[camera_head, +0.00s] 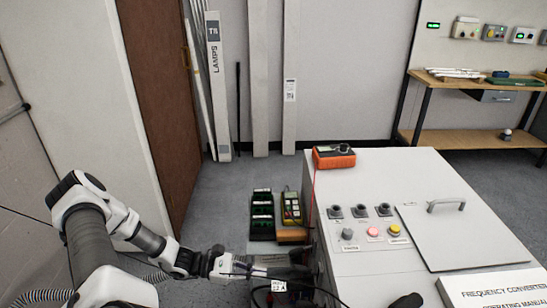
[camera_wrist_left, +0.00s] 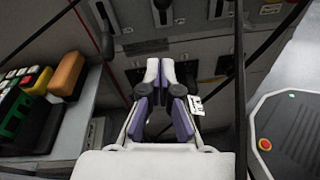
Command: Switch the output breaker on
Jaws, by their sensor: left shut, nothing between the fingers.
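My left gripper (camera_head: 303,271) reaches in from the left at the side of the grey cabinet (camera_head: 360,285). Its fingers are shut and empty. In the left wrist view the closed fingertips (camera_wrist_left: 160,66) point at the cabinet's grey panel (camera_wrist_left: 192,55). That panel carries several dark switch levers in slots, one (camera_wrist_left: 163,12) straight beyond the fingertips and another (camera_wrist_left: 225,65) to their right. I cannot read which one is the output breaker, nor tell whether the fingers touch the panel. In the head view the panel is hidden from above. My right gripper is not clearly in view.
Dark cables (camera_wrist_left: 239,90) run close beside the gripper, and a white tag (camera_head: 279,285) hangs there. An orange meter (camera_head: 334,157) sits on the cabinet top. The floor farther back is clear.

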